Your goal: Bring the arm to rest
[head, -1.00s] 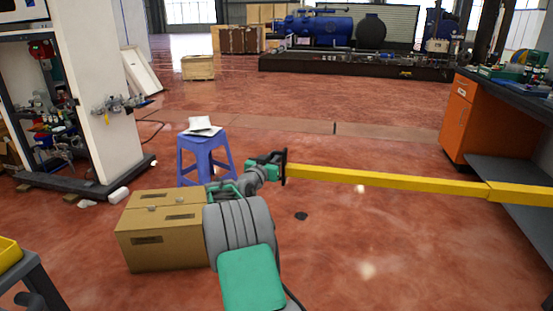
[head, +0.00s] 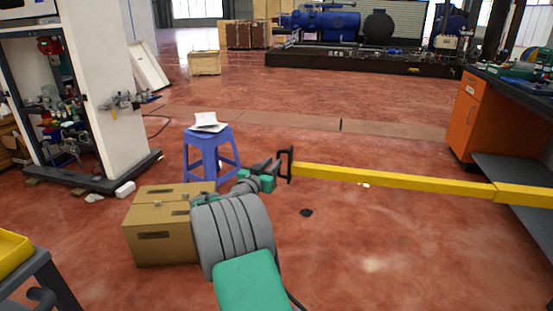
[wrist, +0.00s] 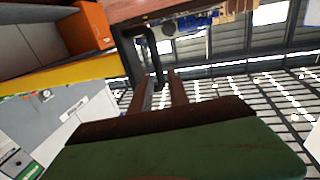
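My arm reaches forward from the bottom of the head view, with green and grey links. My gripper (head: 276,168) is at its far end, beside the dark handle (head: 287,165) on the near end of a long yellow bar (head: 390,177).
A cardboard box (head: 160,241) stands left of my arm, with a blue stool (head: 210,154) holding papers behind it. A workbench with an orange cabinet (head: 466,118) is at the right. A dark patch (head: 306,212) lies on the otherwise clear red floor ahead.

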